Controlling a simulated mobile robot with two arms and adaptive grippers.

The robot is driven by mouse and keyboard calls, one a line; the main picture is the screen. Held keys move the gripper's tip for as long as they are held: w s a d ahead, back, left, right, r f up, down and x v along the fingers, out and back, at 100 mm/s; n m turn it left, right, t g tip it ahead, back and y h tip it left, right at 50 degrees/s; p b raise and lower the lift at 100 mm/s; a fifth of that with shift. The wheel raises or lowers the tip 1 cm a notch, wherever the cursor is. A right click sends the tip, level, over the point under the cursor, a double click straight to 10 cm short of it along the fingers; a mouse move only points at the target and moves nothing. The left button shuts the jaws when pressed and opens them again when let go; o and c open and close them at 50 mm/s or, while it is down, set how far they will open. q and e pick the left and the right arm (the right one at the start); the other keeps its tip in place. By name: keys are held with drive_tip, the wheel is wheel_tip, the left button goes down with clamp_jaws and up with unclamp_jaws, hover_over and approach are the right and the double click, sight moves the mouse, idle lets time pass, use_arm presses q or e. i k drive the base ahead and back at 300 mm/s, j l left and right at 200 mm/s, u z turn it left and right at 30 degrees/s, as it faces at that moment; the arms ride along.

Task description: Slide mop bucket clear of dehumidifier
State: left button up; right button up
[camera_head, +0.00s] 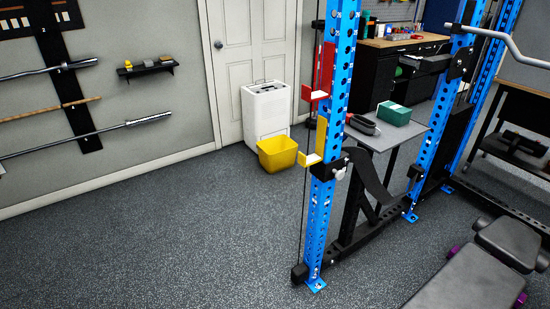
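The yellow mop bucket (277,154) stands on the dark speckled floor, right in front of the white dehumidifier (266,108). It overlaps the lower part of the dehumidifier in the picture; I cannot tell whether the two touch. The dehumidifier stands upright near the white door (249,55) and the wall. The bucket's right side is close, in the picture, to the blue rack post. Neither of my grippers shows in the head view.
A blue rack post (321,215) with red and yellow brackets stands right of the bucket, nearer to me. Bars hang on the left wall. A padded bench (468,284) is at the lower right. The floor (150,225) left of and before the bucket is clear.

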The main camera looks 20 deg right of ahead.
sight(277, 154)
drive_tip(key=i+j+u, duration=0.15)
drive_tip(key=u, duration=0.2)
drive_tip(key=i+u, duration=0.35)
drive_tip(key=i+l+z, duration=0.1)
drive_tip(key=i+z, duration=0.15)
drive_tip(key=i, duration=0.4)
drive_tip(key=i+z, duration=0.3)
drive_tip(key=i, duration=0.4)
drive_tip(key=i+j+z, duration=0.25)
drive_tip(key=i, duration=0.4)
drive_tip(key=i+l+z, duration=0.2)
drive_tip(key=i+z, duration=0.6)
drive_tip(key=i, duration=0.2)
drive_tip(key=i+j+z, duration=0.15)
drive_tip(key=i+z, duration=0.25)
drive_tip(key=i+j+z, duration=0.4)
drive_tip(key=i, duration=0.2)
drive_tip(key=i+l+z, duration=0.2)
drive_tip(key=i+z, duration=0.25)
drive_tip(key=i, duration=0.55)
drive_tip(key=i+j+z, duration=0.15)
drive_tip(key=i+z, duration=0.35)
drive_tip(key=i, duration=0.45)
drive_tip(key=i+l, duration=0.2)
drive_tip(key=i, duration=0.6)
drive_tip(key=i+l+z, duration=0.1)
drive_tip(key=i, duration=0.7)
drive_tip(key=u, duration=2.15)
drive_tip(key=l, duration=0.1)
